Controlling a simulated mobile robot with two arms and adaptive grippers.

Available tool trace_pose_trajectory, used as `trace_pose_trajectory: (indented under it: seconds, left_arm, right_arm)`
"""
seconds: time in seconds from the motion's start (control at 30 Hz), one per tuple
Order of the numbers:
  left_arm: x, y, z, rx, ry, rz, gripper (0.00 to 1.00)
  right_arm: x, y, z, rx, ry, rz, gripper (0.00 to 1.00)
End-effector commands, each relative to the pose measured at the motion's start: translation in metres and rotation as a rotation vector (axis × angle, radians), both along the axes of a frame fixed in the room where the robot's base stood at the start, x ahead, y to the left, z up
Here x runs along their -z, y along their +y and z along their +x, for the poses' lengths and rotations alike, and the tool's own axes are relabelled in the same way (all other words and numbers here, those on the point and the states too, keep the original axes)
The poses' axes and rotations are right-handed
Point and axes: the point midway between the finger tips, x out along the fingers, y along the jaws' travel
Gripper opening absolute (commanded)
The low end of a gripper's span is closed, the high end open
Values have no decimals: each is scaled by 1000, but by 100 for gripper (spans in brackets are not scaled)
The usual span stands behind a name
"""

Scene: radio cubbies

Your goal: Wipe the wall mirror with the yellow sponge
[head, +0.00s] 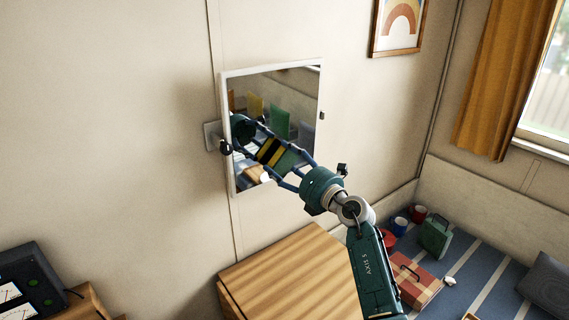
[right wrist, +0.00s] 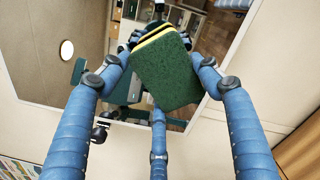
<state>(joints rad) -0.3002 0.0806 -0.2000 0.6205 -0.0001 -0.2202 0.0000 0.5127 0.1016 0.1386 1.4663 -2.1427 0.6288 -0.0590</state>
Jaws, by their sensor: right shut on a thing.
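The wall mirror (head: 304,91) hangs on the beige wall in a thin white frame, turned at an angle in the head view. My right gripper (head: 282,160) is in front of its lower part, its blue fingers shut around the sponge (head: 289,161). The sponge has a dark green scouring side toward my palm and a yellow side toward the glass. The right wrist view shows the green face (right wrist: 170,75) and the yellow edge. The sponge's reflection lies close to it; I cannot tell whether the sponge touches the glass. My left gripper is not in view.
A wooden-topped cabinet (head: 285,270) stands below the mirror. At right, a red plaid case (head: 412,282), a green box (head: 436,236) and mugs rest on a striped blue surface. A dark panel device (head: 32,282) is at lower left. A framed rainbow picture (head: 400,22) hangs at upper right.

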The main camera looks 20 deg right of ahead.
Motion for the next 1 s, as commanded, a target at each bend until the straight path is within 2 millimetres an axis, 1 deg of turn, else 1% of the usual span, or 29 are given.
trace_pose_trajectory:
  seconds: [1.0]
  left_arm:
    - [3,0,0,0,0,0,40]
  right_arm:
    - [0,6,16,0,0,0,42]
